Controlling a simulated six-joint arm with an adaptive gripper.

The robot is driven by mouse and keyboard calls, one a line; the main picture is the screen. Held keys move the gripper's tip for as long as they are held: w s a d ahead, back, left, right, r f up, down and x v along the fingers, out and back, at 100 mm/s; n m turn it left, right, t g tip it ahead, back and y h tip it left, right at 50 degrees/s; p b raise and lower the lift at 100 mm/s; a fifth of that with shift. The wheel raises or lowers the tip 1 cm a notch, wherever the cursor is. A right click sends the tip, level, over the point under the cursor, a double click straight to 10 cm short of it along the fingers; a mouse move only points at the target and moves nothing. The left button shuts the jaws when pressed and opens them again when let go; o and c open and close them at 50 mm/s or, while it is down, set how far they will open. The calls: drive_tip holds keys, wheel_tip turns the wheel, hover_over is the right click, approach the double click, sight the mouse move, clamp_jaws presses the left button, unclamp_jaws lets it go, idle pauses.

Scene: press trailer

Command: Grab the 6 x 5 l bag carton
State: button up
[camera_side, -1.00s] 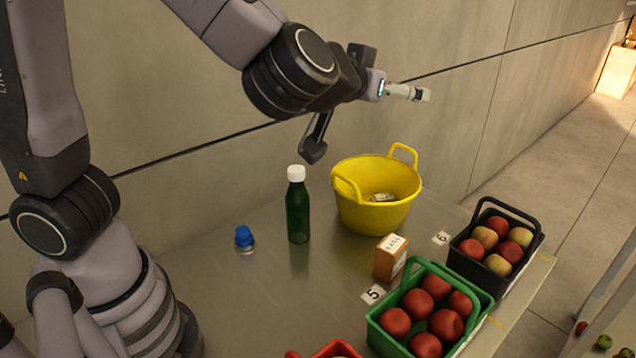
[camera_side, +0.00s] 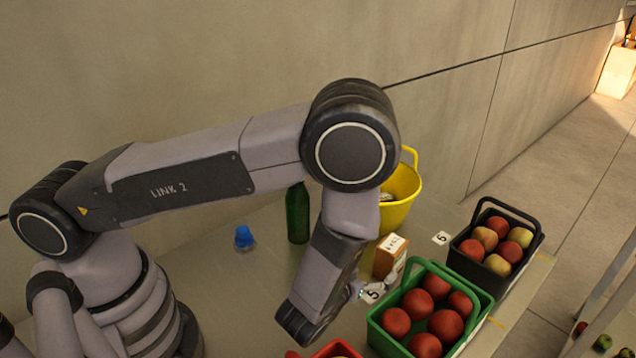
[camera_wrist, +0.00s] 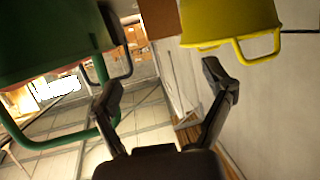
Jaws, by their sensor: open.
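The small orange-brown carton (camera_side: 386,262) with a white printed label stands on the table between the yellow bucket (camera_side: 402,190) and the green basket (camera_side: 374,322). In the wrist view, a brown box face at the top edge (camera_wrist: 159,15) appears to be the carton, between the green basket (camera_wrist: 45,45) and the yellow bucket (camera_wrist: 230,18). My gripper (camera_wrist: 163,86) is open and empty, its fingers spread wide below the carton in that view. In the side view my wrist hides most of the gripper, which is near the carton's lower left.
The green basket of red apples is close on one side of the carton. A black basket (camera_side: 455,245) of apples stands at the right. A green bottle (camera_side: 297,214) and a blue-capped item (camera_side: 244,238) stand behind my arm. Number cards (camera_side: 441,238) lie on the table.

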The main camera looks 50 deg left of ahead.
sight(391, 246)
drive_tip(key=x, duration=0.6)
drive_tip(key=shift+w+a+f, duration=0.1)
drive_tip(key=shift+w, duration=0.05)
drive_tip(key=x, duration=0.4)
drive_tip(key=shift+a, duration=0.35)
drive_tip(key=shift+w+f, duration=0.2)
drive_tip(key=shift+w, duration=0.3)
drive_tip(key=c, duration=1.3)
